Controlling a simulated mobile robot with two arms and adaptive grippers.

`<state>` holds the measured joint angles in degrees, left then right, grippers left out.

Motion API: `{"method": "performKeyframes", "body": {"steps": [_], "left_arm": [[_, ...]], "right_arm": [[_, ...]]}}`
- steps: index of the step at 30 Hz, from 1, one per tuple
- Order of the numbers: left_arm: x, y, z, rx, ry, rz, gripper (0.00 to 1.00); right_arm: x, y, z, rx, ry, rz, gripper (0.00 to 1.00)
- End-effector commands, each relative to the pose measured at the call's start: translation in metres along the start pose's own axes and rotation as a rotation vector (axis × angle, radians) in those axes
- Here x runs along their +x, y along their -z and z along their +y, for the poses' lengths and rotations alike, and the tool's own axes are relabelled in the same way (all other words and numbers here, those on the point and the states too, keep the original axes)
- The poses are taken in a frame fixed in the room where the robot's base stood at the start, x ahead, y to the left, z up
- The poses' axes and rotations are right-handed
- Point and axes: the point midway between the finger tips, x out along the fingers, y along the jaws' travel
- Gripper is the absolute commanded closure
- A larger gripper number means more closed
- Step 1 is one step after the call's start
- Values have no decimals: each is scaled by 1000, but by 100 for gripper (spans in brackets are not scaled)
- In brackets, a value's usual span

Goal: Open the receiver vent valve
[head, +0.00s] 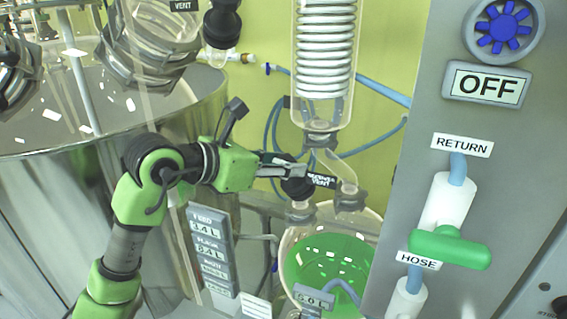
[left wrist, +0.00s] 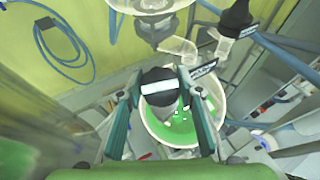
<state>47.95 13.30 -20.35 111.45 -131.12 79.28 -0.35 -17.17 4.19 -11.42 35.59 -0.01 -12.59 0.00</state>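The receiver vent valve has a black round knob (head: 298,187) beside the "RECEIVER VENT" label (head: 321,180), on top of the glass receiver (head: 367,222) that holds green liquid. In the left wrist view the knob (left wrist: 158,98) shows a white stripe across its face. My left gripper (head: 284,170) reaches the knob from the left. In the left wrist view its two fingers (left wrist: 159,80) stand on either side of the knob, very close to it. I cannot tell whether they press on it. My right gripper is not in view.
A glass coil condenser (head: 325,60) hangs just above the receiver. A grey panel (head: 395,170) with a green hose valve handle (head: 450,248) stands to the right. A large reactor vessel (head: 60,125) is at the left. Blue hoses (head: 385,92) run behind.

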Motion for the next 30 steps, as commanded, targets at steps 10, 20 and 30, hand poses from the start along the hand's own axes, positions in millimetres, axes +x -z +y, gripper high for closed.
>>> {"method": "performKeyframes", "body": {"steps": [10, 20, 30], "left_arm": [[0, 0, 0, -30, -19, 0, 88], [0, 1, 0, -200, -136, -1, 88], [0, 0, 0, -466, -313, -4, 88]], "right_arm": [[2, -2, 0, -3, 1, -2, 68], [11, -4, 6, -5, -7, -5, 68], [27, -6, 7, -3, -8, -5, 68]]}}
